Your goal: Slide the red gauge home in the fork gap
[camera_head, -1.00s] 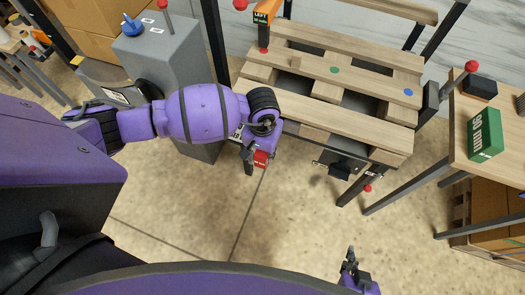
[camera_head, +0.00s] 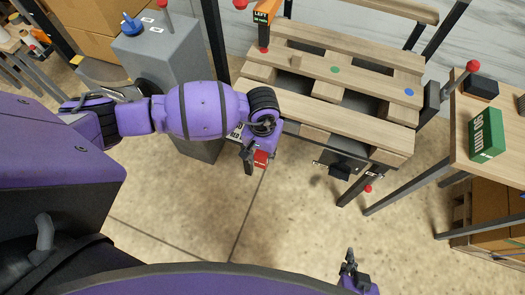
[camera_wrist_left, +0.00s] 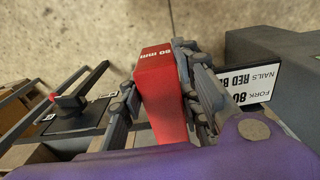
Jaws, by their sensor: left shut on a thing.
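The red gauge (camera_wrist_left: 160,95), a block marked 80 mm, sits between the fingers of my left gripper (camera_wrist_left: 157,95). That gripper is shut on it. In the head view the gauge (camera_head: 261,158) shows small below the near left corner of the wooden pallet (camera_head: 345,115), with my left gripper (camera_head: 254,156) beside it. A white sign (camera_wrist_left: 246,84) with FORK and RED on it is right of the gauge in the wrist view. I cannot make out the fork gap itself. My right gripper (camera_head: 350,262) is low in the head view; its finger opening is unclear.
A grey cabinet (camera_head: 165,70) stands left of the pallet. A green block (camera_head: 487,135) marked in mm lies on the right-hand table (camera_head: 470,105). The floor in front is clear.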

